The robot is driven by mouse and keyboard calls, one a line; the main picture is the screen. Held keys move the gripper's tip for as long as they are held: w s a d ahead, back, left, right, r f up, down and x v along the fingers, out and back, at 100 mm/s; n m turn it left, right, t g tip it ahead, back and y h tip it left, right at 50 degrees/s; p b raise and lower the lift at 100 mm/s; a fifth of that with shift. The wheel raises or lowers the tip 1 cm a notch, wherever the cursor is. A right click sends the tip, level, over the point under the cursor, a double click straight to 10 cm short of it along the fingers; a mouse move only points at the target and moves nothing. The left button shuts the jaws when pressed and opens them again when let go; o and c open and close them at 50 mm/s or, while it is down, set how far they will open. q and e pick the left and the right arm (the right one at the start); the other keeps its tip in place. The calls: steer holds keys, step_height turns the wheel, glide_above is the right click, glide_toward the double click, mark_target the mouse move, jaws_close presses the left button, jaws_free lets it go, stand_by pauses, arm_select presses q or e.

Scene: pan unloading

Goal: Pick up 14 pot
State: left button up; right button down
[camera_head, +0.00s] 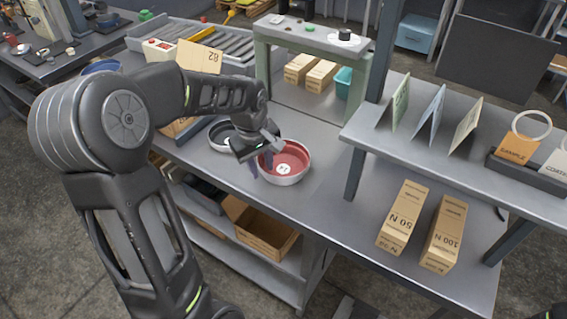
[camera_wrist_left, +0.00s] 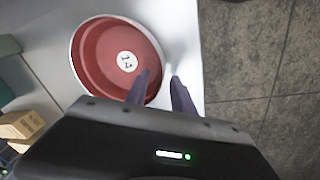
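The 14 pot is a round red pan with a pale rim and a white label reading 14; it stands upright on the grey bench in the head view (camera_head: 297,168) and the left wrist view (camera_wrist_left: 100,62). My left gripper (camera_head: 262,168) is at the pot's near left edge. In the left wrist view its two fingers (camera_wrist_left: 161,76) are apart, one over the pot's inside and the other outside the rim. Nothing is gripped; whether a finger touches the rim I cannot tell. My right gripper is not in view.
A dark round pan (camera_head: 222,136) stands just behind my left gripper. Cardboard boxes marked 50 N (camera_head: 401,222) and 100 N (camera_head: 443,237) lie to the right under a raised shelf (camera_head: 440,150). An open carton (camera_head: 262,236) sits on the lower shelf. The bench right of the pot is clear.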

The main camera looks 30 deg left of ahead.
arm_select(q)
steer(key=shift+w+f, duration=0.15)
steer(key=shift+f, duration=0.7)
jaws_close()
stand_by(1.2)
